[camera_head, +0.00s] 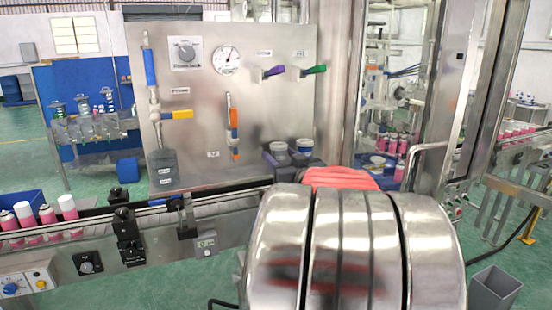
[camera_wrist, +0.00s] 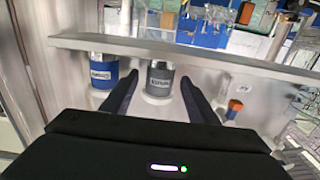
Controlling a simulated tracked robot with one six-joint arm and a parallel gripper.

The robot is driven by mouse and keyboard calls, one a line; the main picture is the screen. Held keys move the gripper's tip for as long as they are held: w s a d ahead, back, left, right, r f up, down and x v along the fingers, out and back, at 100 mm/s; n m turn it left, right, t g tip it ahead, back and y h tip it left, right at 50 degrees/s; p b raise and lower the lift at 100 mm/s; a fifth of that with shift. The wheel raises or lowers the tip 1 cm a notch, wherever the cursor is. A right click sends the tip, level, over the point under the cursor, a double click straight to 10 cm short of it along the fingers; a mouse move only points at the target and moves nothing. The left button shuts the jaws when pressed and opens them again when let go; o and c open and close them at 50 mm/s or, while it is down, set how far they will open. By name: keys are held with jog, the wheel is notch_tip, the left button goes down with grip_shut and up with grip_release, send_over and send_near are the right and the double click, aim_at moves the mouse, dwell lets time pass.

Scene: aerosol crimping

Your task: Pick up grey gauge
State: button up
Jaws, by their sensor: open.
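The grey gauge (camera_wrist: 158,83) is a short grey cylinder with a pale label, in the middle of the wrist view. My open gripper (camera_wrist: 159,77) has one dark finger on each side of it in that view; I cannot tell whether either finger touches it. In the head view the grey gauge (camera_head: 277,149) stands at the lower right of the steel panel, left of a blue-banded gauge (camera_head: 305,146). That blue gauge (camera_wrist: 103,74) is left of my fingers in the wrist view. In the head view my arm hides most of my gripper.
The steel panel (camera_head: 270,110) carries a dial, valves and coloured handles. An orange-handled valve (camera_wrist: 235,106) is right of my fingers in the wrist view. A conveyor (camera_head: 100,235) with pink cans (camera_head: 48,217) runs at left. A grey bin (camera_head: 494,288) stands at lower right.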

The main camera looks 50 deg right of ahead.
jog(key=shift+x, duration=1.15)
jog(key=shift+c, duration=0.5)
jog(key=c, duration=1.2)
jog(key=shift+o, duration=0.2)
